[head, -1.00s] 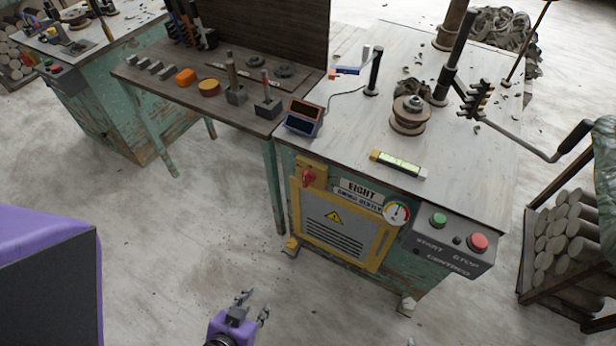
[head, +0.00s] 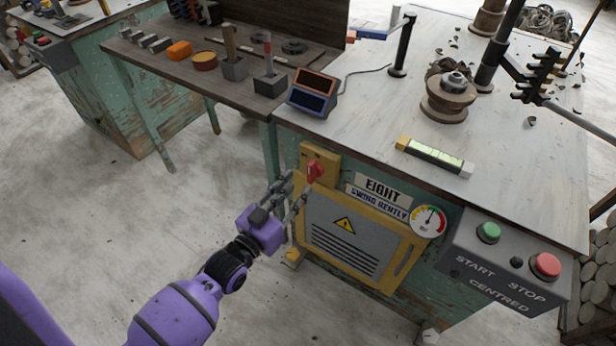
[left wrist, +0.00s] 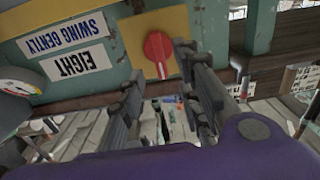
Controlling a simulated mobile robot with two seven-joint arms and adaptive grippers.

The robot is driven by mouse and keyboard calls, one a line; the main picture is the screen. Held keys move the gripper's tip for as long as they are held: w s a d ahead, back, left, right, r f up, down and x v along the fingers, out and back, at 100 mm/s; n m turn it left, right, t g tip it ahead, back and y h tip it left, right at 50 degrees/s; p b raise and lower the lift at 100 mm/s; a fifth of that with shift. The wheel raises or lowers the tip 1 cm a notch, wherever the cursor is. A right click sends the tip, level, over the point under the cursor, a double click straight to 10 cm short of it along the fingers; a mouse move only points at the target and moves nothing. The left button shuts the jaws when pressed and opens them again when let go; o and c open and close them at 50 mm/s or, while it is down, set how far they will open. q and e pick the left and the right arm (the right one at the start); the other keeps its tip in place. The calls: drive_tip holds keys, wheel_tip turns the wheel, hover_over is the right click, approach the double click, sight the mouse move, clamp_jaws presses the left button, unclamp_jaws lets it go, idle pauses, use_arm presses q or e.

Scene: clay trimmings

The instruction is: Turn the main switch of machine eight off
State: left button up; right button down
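The main switch of machine eight is a red rotary knob (head: 314,172) on a yellow plate (head: 321,159) at the machine's upper left front. It also shows in the left wrist view as a red disc with a pale line (left wrist: 158,54). My left gripper (head: 288,184) is open beside the knob, just to its left in the head view. In the left wrist view the two fingers (left wrist: 165,92) stand apart, with the knob beyond and between their tips. I see no contact. My right gripper is not in view.
The label EIGHT (head: 382,189) and a gauge (head: 428,221) sit right of the switch. A control box (head: 505,262) has a green and a red button. A side table (head: 150,60) with tools adjoins the bench. The floor at left is clear.

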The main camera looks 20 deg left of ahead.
sight(309, 175)
use_arm(q)
drive_tip(key=x, duration=0.6)
drive_tip(key=shift+f, duration=0.1)
drive_tip(key=shift+c, duration=0.5)
clamp_jaws()
